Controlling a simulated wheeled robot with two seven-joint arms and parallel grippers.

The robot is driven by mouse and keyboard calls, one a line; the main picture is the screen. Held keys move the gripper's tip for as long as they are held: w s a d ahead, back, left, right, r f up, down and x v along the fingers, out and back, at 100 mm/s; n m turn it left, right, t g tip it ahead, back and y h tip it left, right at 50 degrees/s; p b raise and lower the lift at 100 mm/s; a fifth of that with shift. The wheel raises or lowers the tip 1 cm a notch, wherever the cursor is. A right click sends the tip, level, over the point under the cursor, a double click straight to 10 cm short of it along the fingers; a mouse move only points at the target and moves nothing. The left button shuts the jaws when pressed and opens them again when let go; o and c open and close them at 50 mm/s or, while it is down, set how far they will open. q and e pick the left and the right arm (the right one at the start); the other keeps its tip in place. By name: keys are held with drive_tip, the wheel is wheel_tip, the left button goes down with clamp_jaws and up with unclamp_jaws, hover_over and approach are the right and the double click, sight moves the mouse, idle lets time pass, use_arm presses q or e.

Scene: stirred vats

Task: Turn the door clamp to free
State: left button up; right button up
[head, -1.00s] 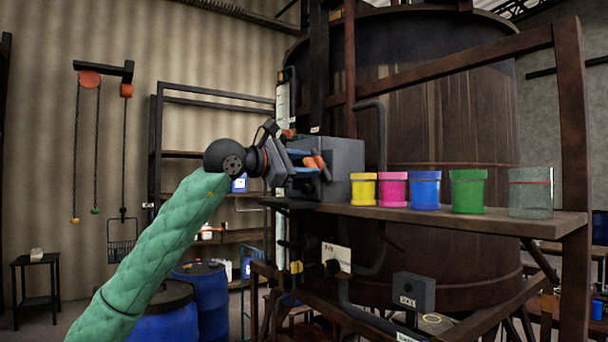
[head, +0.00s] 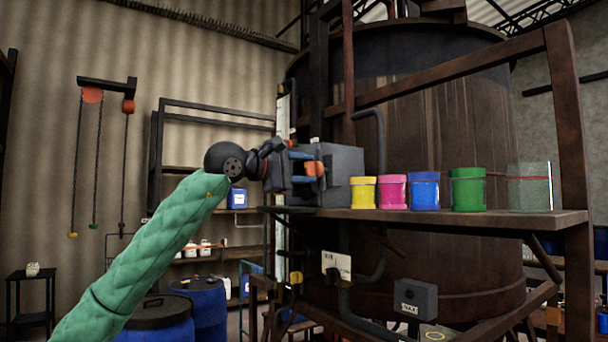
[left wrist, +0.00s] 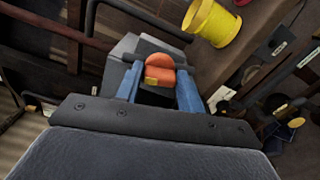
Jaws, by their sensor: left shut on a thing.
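The door clamp, an orange knob (head: 315,169), is on the left-facing side of a grey box (head: 342,168) on the shelf. My left gripper (head: 308,168) reaches in from the left with its blue fingers on the clamp. In the left wrist view, the orange clamp (left wrist: 160,70) with a small yellow mark lies between the two blue fingers of my left gripper (left wrist: 160,84), in front of the grey box (left wrist: 140,46). The fingers partly hide the clamp in the head view. My right gripper is not in view.
On the shelf (head: 450,220), right of the box, stand a yellow jar (head: 363,194), a pink jar (head: 393,193), a blue jar (head: 425,192), a green jar (head: 467,190) and a clear jar (head: 530,188). A large dark vat (head: 440,110) stands behind. Blue drums (head: 205,305) stand at lower left.

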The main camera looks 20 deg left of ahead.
use_arm(q)
drive_tip(key=shift+f+m+b, duration=0.1)
drive_tip(key=shift+m+b, duration=0.2)
drive_tip(key=shift+m, duration=0.9)
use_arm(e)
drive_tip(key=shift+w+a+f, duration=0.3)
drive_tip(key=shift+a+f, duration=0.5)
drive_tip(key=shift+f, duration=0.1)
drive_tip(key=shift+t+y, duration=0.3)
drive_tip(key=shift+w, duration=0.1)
use_arm(q)
drive_tip(key=o, duration=1)
drive_tip(key=shift+s, duration=0.1)
drive_tip(key=b+v, duration=0.2)
drive_tip(key=v, duration=0.5)
drive_tip(key=shift+s+a, duration=0.25)
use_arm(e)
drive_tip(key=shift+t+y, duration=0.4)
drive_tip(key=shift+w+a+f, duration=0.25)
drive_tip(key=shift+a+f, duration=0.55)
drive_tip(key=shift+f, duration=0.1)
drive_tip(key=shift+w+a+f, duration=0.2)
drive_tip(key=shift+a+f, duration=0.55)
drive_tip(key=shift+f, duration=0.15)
